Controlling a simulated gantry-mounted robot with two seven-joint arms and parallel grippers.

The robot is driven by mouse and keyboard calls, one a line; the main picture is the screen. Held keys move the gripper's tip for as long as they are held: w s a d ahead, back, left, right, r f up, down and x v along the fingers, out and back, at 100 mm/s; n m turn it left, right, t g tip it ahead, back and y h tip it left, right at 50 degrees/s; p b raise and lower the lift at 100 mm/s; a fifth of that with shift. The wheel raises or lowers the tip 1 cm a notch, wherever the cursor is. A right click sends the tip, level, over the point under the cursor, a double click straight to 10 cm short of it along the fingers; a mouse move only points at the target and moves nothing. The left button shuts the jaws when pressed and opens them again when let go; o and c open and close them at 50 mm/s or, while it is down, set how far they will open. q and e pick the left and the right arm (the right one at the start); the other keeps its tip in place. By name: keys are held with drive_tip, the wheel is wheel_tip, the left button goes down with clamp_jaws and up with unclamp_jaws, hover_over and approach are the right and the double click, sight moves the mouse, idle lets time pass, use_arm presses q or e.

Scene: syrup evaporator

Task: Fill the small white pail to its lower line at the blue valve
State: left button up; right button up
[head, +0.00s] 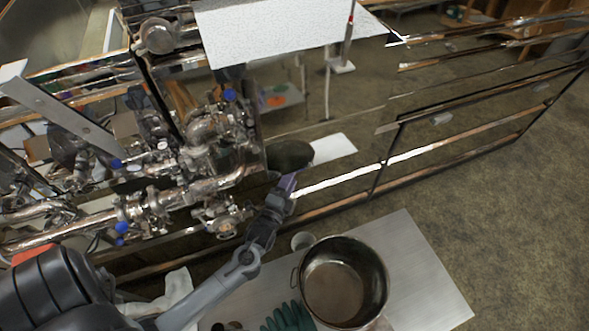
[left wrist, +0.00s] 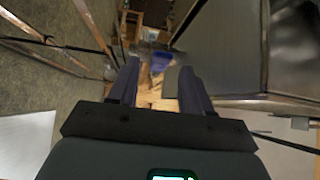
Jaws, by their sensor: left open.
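A small pale vessel (head: 302,241), which looks like the small white pail, stands on the grey table beside a large metal pot; its lower line cannot be made out. Several blue handles show on the metal pipework at left, among them a pair with one low handle (head: 122,227) and one upper handle (head: 230,95); I cannot tell which is the task's blue valve. My left gripper (head: 287,187) is open and empty, beyond the pale vessel and near the evaporator's front edge. In the left wrist view its two fingers (left wrist: 157,88) are apart with nothing between them. My right gripper is not in view.
The large pot (head: 343,281) takes up the table (head: 429,262), with dark green gloves (head: 288,318) in front. The table's right part is bare. The shiny evaporator pan (head: 335,95) lies behind, with a metal rail along it. Open floor (head: 530,200) lies at right.

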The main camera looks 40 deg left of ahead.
use_arm(q)
drive_tip(key=shift+x, duration=2.2)
drive_tip(key=shift+c, duration=0.3)
clamp_jaws()
